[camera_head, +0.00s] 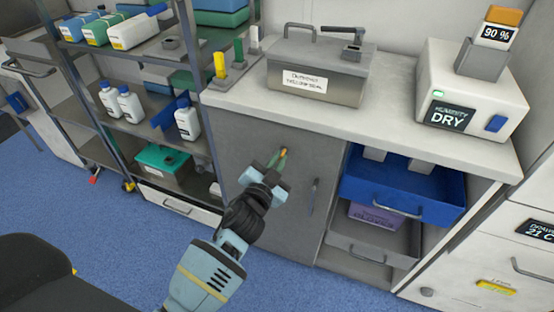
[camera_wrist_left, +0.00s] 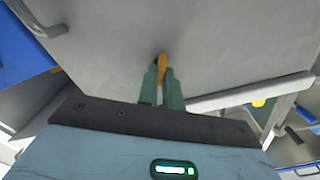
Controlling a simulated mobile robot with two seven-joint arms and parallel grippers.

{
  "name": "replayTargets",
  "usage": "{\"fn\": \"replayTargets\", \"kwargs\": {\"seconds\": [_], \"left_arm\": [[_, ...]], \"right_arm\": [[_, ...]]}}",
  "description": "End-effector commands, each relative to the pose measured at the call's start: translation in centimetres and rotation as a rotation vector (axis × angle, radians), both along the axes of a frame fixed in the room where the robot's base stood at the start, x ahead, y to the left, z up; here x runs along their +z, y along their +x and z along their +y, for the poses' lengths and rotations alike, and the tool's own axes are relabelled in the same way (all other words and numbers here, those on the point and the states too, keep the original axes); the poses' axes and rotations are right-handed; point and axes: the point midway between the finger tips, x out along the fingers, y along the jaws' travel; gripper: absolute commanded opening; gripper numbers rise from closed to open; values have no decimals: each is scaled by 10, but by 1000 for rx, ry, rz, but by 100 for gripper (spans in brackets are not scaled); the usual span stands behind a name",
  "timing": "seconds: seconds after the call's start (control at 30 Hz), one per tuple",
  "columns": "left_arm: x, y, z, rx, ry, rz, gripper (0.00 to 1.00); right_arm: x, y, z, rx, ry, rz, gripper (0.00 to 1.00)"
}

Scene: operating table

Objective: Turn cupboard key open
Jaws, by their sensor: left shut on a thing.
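The grey cupboard door (camera_head: 250,138) is below the white counter, and it fills much of the left wrist view (camera_wrist_left: 220,45). A yellow-orange key (camera_head: 284,151) sits at the door's face; it also shows in the left wrist view (camera_wrist_left: 162,66). My left gripper (camera_head: 280,161) is at the door with its green fingers shut on the key; the fingers also show in the left wrist view (camera_wrist_left: 161,85). Part of the key is hidden between the fingers. The door looks closed, with a vertical handle (camera_head: 313,196) to the right of the key. My right gripper is not in view.
An open blue drawer (camera_head: 405,190) and a grey drawer (camera_head: 375,240) stick out right of the door. A metal box (camera_head: 318,78) and a white device (camera_head: 470,85) stand on the counter (camera_head: 400,126). A shelf rack with bottles (camera_head: 187,122) is at left.

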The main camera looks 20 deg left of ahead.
Motion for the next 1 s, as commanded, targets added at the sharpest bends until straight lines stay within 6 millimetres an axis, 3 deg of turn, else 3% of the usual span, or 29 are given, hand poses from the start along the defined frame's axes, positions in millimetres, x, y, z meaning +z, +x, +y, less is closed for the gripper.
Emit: {"fn": "replayTargets", "kwargs": {"seconds": [1.0], "left_arm": [[-3, 0, -2, 0, 899, -30, 0]], "right_arm": [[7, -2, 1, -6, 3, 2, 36]]}}
